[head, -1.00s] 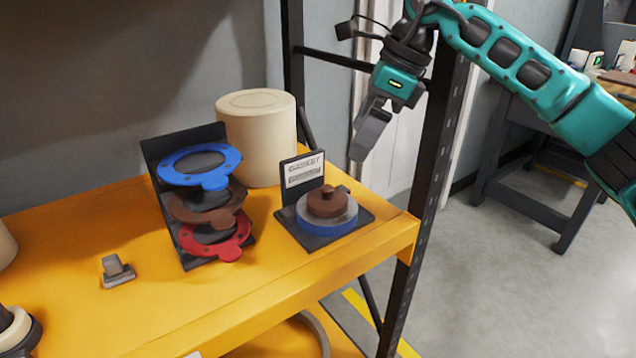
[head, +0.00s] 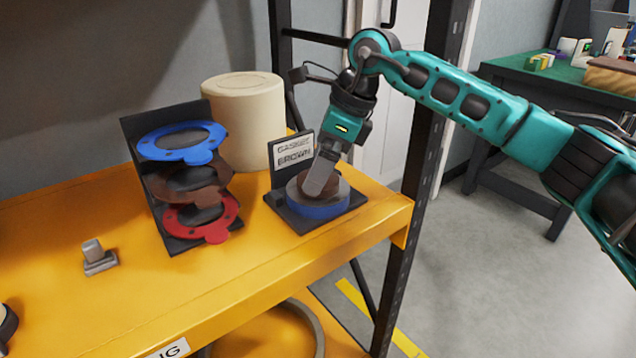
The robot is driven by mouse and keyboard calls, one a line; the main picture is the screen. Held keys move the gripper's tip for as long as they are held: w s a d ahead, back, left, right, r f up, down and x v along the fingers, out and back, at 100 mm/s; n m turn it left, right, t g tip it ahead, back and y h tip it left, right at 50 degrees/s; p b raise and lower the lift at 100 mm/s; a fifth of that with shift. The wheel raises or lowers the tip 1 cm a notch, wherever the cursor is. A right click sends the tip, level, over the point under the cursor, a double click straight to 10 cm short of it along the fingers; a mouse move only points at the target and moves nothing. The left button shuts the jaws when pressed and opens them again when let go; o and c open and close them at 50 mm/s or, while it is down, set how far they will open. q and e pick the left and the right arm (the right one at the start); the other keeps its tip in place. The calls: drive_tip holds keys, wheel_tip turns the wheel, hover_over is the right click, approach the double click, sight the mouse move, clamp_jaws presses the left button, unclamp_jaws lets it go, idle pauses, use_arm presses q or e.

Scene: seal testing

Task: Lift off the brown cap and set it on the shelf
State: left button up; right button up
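The brown cap (head: 304,184) sits on top of the grey and blue round fixture (head: 321,210), which stands on a black base on the yellow shelf (head: 250,262). My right gripper (head: 318,182) points down at the brown cap and covers much of it. Its fingers overlap the cap in the picture. I cannot tell whether they are closed on it. The cap still appears seated on the fixture. My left gripper is not in view.
A black rack (head: 160,210) with blue, brown and red gasket rings stands left of the fixture. A cream cylinder (head: 245,112) stands behind. A small grey block (head: 98,257) sits on the left. Bare shelf lies in front. A dark upright post (head: 421,130) is close to my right arm.

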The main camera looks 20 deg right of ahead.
drive_tip(key=shift+w+a+f, duration=0.15)
drive_tip(key=shift+a+f, duration=0.05)
drive_tip(key=shift+f, duration=0.45)
drive_tip(key=shift+c, duration=0.2)
drive_tip(key=c, duration=0.9)
drive_tip(key=shift+r, duration=0.15)
